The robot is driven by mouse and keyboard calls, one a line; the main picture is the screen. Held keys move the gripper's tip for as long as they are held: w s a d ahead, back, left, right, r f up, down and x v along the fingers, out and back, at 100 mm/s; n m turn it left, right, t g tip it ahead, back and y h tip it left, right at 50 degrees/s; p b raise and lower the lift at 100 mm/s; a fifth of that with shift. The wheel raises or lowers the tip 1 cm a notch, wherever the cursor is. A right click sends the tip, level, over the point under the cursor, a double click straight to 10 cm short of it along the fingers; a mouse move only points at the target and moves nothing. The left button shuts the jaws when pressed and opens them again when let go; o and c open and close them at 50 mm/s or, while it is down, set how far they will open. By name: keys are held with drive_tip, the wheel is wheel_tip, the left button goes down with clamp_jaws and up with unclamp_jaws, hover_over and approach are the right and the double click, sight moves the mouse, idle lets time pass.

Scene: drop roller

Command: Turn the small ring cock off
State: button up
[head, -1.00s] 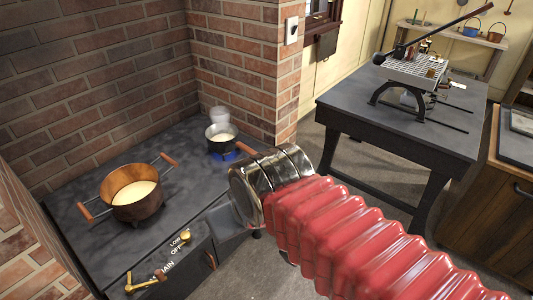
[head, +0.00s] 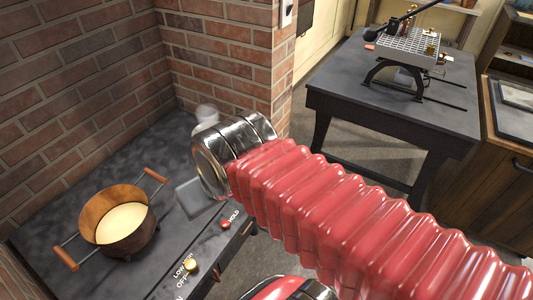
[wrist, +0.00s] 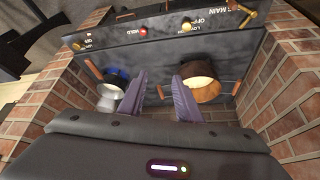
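The range front shows in the wrist view with a small brass cock (wrist: 77,46) at its left end, by lettering too small to read.
A copper pot (head: 118,222) with two wooden handles stands on the stove. A red button (head: 225,224) marked HOLD and a brass MAIN lever (wrist: 245,18) are on the front. Brick walls (head: 215,60) bound the back. A dark table (head: 400,100) stands to the right.

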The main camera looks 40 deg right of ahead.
drive_tip(key=shift+w, duration=0.3)
